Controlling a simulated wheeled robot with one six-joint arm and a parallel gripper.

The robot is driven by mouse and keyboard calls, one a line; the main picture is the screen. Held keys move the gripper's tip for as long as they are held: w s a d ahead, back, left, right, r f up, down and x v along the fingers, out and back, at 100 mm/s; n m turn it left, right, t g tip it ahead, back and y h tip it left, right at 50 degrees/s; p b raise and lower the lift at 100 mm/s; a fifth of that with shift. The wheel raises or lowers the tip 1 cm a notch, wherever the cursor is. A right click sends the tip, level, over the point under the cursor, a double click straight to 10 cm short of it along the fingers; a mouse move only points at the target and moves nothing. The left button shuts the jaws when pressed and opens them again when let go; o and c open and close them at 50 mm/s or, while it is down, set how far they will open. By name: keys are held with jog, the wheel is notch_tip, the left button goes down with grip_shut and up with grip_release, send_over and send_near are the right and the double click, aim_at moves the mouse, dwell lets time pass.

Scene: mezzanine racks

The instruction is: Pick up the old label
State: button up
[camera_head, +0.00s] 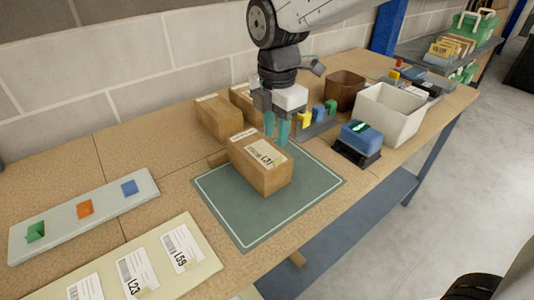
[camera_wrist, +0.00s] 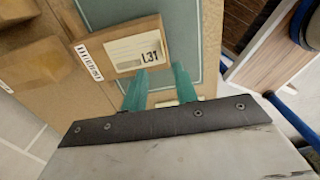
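A brown cardboard box (camera_head: 262,175) stands on the green mat (camera_head: 232,215). A white label (camera_head: 266,154) reading L31 lies on its top; I take this for the old label. In the wrist view the label (camera_wrist: 137,50) lies flat on the box (camera_wrist: 120,30), just beyond my fingertips. A smaller barcode strip (camera_wrist: 88,62) shows on the box's side. My gripper (camera_head: 276,130) is above the box's far right end, with its teal fingers apart and nothing between them. It also shows in the wrist view (camera_wrist: 160,84). I cannot tell whether the fingertips touch the box.
A pale sheet with several labels (camera_head: 180,250) lies at front left, near a tray (camera_head: 60,222) with coloured pieces. Other boxes (camera_head: 218,118) stand by the wall. A white bin (camera_head: 390,115), a brown bin (camera_head: 344,88) and a blue device (camera_head: 358,137) stand to the right.

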aim_at(276, 154)
jog(key=f, duration=0.6)
jog(key=shift+s+d+f, duration=0.1)
jog(key=shift+s+f, duration=0.1)
jog(key=shift+f, duration=0.1)
grip_shut()
